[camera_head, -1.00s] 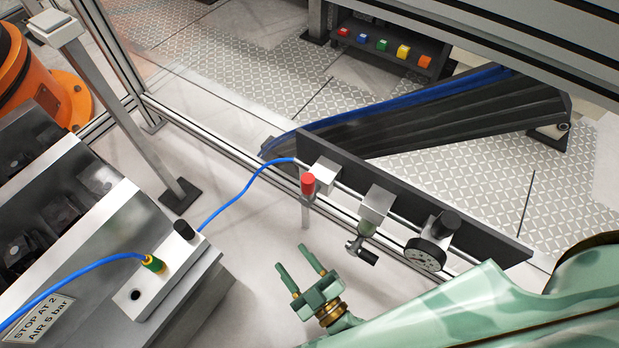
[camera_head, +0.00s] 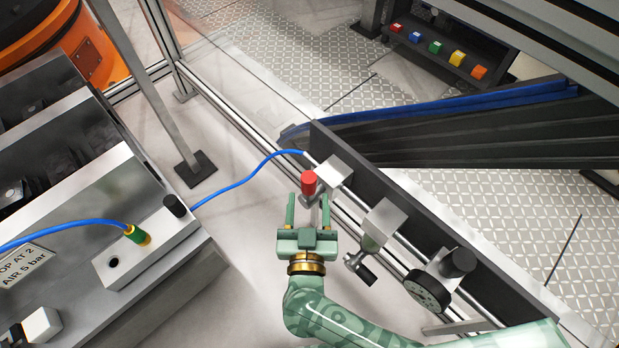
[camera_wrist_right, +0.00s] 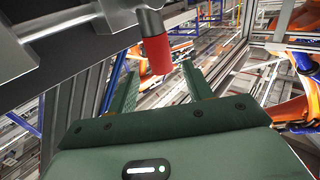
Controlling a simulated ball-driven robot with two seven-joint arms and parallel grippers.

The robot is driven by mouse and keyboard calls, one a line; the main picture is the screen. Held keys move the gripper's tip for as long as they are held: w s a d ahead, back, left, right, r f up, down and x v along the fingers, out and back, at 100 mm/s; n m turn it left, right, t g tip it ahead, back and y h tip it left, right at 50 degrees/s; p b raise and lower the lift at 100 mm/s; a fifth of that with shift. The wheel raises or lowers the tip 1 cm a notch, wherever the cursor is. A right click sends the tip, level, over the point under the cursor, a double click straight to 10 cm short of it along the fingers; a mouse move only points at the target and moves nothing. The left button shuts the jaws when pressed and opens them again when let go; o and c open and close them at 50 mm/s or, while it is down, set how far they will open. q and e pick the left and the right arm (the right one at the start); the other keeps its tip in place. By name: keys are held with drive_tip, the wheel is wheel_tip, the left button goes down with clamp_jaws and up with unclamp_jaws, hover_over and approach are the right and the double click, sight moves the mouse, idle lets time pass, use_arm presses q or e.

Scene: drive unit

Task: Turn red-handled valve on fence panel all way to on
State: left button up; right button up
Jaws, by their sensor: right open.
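The red valve handle (camera_head: 309,183) sits at the left end of the dark fence panel (camera_head: 420,232), close to a silver block on the pipe. In the right wrist view the red handle (camera_wrist_right: 157,54) appears at the top middle, beyond and between the finger lines. My right gripper (camera_head: 308,205) is open, its two green fingers pointing at the handle from the near side. In the right wrist view the open fingers (camera_wrist_right: 158,85) show no object clamped between them. I cannot tell whether they touch the handle. My left gripper is not in view.
A silver block with a black-ended tap (camera_head: 375,225) and a round gauge (camera_head: 427,290) sit right of the handle. A blue hose (camera_head: 240,187) runs to the pipe. A metal machine block (camera_head: 150,245) with a label stands at left. Pale floor lies between.

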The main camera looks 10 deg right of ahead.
sight(309, 188)
drive_tip(key=w, duration=0.1)
drive_tip(key=w+b, duration=0.1)
drive_tip(key=w, duration=0.3)
drive_tip(key=shift+d+f, duration=0.2)
drive_tip(key=shift+d, duration=0.2)
drive_tip(key=shift+w+r+b, duration=0.15)
drive_tip(key=shift+w+b, duration=0.2)
drive_tip(key=shift+w, duration=0.15)
clamp_jaws()
drive_tip(key=shift+d, duration=0.15)
